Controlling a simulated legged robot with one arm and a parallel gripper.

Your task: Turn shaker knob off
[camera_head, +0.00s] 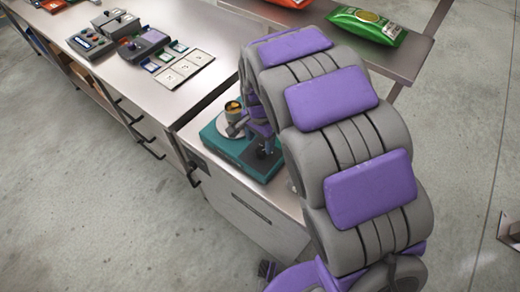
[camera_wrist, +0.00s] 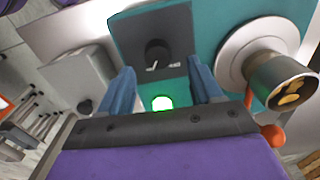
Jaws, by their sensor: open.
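The shaker is a teal box (camera_head: 236,150) on the metal bench, with a white round plate and a metal cup (camera_head: 233,108) on it. In the wrist view, the black round shaker knob (camera_wrist: 158,53) sits on a dark panel (camera_wrist: 184,35) with small white marks I cannot read. A green light (camera_wrist: 162,103) glows on the shaker beside this panel. My gripper (camera_wrist: 161,70) is open, its two blue fingers apart on either side of the knob's line, with nothing between them. Whether they touch the panel is unclear. In the head view, my arm partly hides the shaker's right side.
The white plate (camera_wrist: 232,62) and cup (camera_wrist: 284,82) are close to the right finger. An orange-tipped part (camera_wrist: 272,134) shows below the cup. A grey box (camera_wrist: 75,75) is at left. In the head view, devices and white cards (camera_head: 187,67) lie on the bench further left.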

